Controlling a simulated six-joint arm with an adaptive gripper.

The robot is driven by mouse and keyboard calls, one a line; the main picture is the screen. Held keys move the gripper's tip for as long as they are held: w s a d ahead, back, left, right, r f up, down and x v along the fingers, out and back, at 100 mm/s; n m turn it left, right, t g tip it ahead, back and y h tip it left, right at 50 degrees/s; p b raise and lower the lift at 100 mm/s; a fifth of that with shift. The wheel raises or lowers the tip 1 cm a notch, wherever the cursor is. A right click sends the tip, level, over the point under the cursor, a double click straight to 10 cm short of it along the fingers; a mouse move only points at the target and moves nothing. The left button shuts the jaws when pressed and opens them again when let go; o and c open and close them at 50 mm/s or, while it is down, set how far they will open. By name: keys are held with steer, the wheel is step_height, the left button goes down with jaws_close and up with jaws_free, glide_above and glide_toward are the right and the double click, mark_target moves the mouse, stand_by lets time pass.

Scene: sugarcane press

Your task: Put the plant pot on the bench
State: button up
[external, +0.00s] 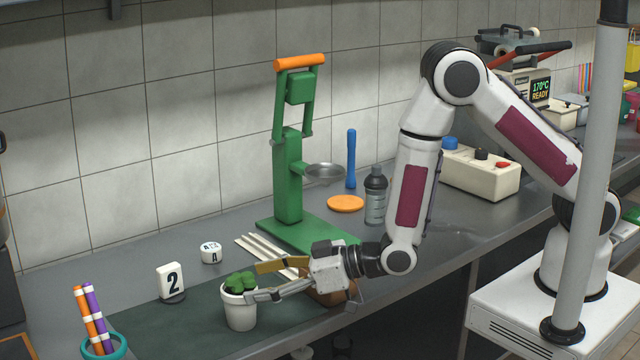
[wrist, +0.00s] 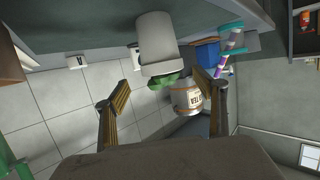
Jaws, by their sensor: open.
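The white plant pot (external: 240,312) with a green leafy plant (external: 240,282) stands upright on the dark mat on the bench (external: 400,285), near its front edge. My gripper (external: 254,282) is open and level beside the plant. One finger reaches behind the leaves, and the other reaches across the pot's rim in front. The wrist view is upside down; it shows the pot (wrist: 157,40) ahead of my gripper (wrist: 162,88), roughly between the spread fingers. I cannot tell whether a finger touches the pot.
A green press (external: 288,180) stands behind my gripper. White sticks (external: 265,252) lie beside it. A "2" block (external: 170,283) and a teal cup (external: 105,347) holding striped sticks stand left of the pot. A grey bottle (external: 376,197) stands near my forearm.

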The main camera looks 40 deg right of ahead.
mark_target(239, 287)
steer(key=shift+x, duration=1.4)
steer(key=shift+w+a+f, duration=0.25)
steer(key=shift+w+a, duration=0.05)
steer(key=shift+a, duration=0.15)
steer(key=shift+w+a+f, duration=0.25)
steer(key=shift+a, duration=0.15)
steer(key=c, duration=1.6)
steer(key=shift+r, duration=0.2)
steer(key=shift+r, duration=4.9)
